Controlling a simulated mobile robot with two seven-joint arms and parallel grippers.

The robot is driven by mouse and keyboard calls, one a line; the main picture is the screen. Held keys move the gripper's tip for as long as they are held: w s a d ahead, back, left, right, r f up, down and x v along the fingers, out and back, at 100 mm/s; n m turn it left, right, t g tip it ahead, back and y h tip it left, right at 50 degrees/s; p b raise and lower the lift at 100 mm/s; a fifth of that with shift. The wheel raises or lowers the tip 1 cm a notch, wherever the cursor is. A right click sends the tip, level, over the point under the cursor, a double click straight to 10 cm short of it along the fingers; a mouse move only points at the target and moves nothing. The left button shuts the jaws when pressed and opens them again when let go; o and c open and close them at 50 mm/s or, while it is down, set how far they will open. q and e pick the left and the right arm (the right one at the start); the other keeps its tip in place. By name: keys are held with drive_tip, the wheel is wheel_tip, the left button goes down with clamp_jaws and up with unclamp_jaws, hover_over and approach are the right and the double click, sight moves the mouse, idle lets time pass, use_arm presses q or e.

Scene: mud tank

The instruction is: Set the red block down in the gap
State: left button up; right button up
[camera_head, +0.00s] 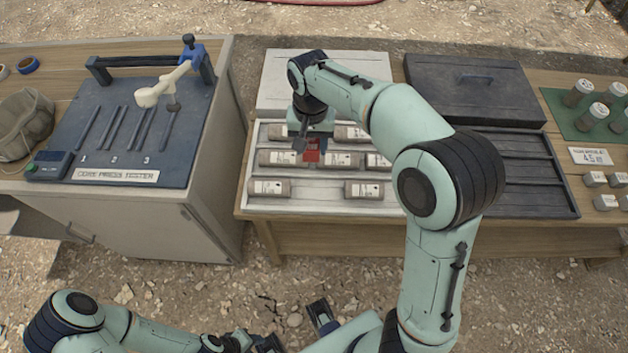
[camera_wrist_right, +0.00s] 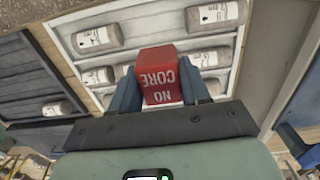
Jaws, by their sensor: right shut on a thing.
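My right gripper (camera_head: 308,143) reaches down over the white slatted core tray (camera_head: 310,208) and is shut on the red block (camera_head: 312,151). In the right wrist view the block (camera_wrist_right: 158,74) reads "NO CORE" upside down between the two fingers (camera_wrist_right: 160,92). It appears over the middle row, between two labelled grey cores (camera_head: 277,158) (camera_head: 342,160). Whether it touches the tray cannot be told. The front row has a wide empty gap (camera_head: 318,190) between its two cores. My left gripper (camera_head: 296,330) is low in the head view, fingers apart and empty, away from the tray.
Left of the tray is a blue-grey tester panel (camera_head: 130,125) on a cabinet. Behind the tray is a pale lid (camera_head: 275,80). My right forearm hides part of the tray.

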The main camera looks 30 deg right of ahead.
drive_tip(key=b, duration=0.2)
hover_over(313, 193)
wheel_tip(313, 193, down, 14)
use_arm(q)
drive_tip(key=shift+s+f+b, duration=0.35)
drive_tip(key=shift+f, duration=0.55)
drive_tip(key=shift+s+f+b, duration=0.3)
drive_tip(key=shift+s+f, duration=0.05)
drive_tip(key=shift+f, duration=0.5)
use_arm(e)
drive_tip(key=shift+f, duration=2.35)
drive_tip(key=shift+f, duration=0.2)
drive_tip(key=o, duration=1)
drive_tip(key=shift+o, duration=0.2)
drive_tip(key=shift+r, duration=0.15)
use_arm(q)
drive_tip(key=shift+w+r+p, duration=0.2)
drive_tip(key=shift+r+p, duration=0.9)
drive_tip(key=shift+p, duration=0.05)
use_arm(e)
wheel_tip(313, 193, up, 12)
